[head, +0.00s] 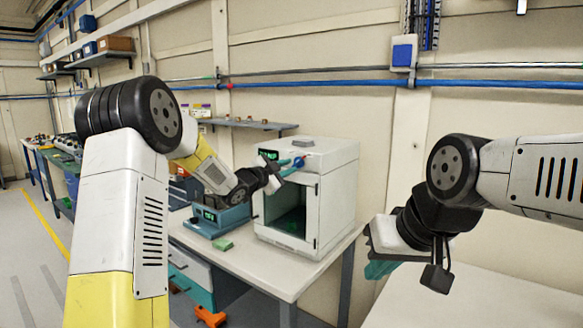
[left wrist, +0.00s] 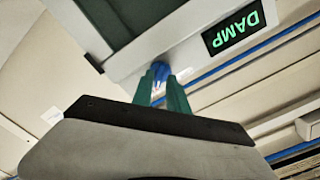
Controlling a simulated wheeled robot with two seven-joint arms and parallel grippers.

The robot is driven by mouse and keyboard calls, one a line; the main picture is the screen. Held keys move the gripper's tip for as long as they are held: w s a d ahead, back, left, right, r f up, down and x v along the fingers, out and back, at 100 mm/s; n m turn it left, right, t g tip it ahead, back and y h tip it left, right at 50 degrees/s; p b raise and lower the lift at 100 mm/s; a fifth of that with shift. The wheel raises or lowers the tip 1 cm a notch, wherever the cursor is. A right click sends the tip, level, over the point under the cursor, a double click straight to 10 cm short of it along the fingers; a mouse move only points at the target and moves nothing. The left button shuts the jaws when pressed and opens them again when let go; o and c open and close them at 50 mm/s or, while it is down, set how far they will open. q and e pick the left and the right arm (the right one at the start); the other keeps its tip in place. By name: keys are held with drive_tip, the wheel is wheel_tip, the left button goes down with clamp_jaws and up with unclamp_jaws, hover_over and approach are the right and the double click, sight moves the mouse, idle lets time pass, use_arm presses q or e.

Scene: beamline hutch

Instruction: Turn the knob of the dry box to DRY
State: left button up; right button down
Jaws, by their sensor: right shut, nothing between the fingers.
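The dry box (head: 337,200) is a white cabinet with a dark window, standing on the bench. Its small green-lit display (head: 267,154) reads DAMP in the left wrist view (left wrist: 233,31), where it appears upside down. The blue knob (head: 299,162) is on the upper front, right of the display; it also shows in the left wrist view (left wrist: 159,72). My left gripper (left wrist: 161,84) has its teal fingers on either side of the knob, closed against it as far as I can see. My right gripper (head: 380,269) is shut and empty, well right of the box.
A teal instrument (head: 215,220) with a lit display stands left of the box, with a green block (head: 222,244) in front of it. A grey object (head: 301,141) lies on the box top. The bench top (head: 285,277) is clear in front. A wall shelf (head: 245,124) is behind.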

use_arm(q)
drive_tip(key=shift+v, duration=2.7)
drive_tip(key=s+a+r+n+g+y, duration=0.2)
drive_tip(key=s+a+n+y, duration=0.8)
drive_tip(key=s, duration=0.6)
drive_tip(key=s+f+n+g, duration=0.3)
drive_tip(key=s, duration=0.9)
drive_tip(key=s+f+n+g+h, duration=0.1)
drive_tip(key=s+f+n+g, duration=0.1)
drive_tip(key=s, duration=1)
wheel_tip(320, 180, down, 2)
drive_tip(key=shift+s+d+f+n+g+h, duration=0.1)
drive_tip(key=shift+s+d+n+g+h, duration=0.25)
drive_tip(key=shift+g, duration=0.35)
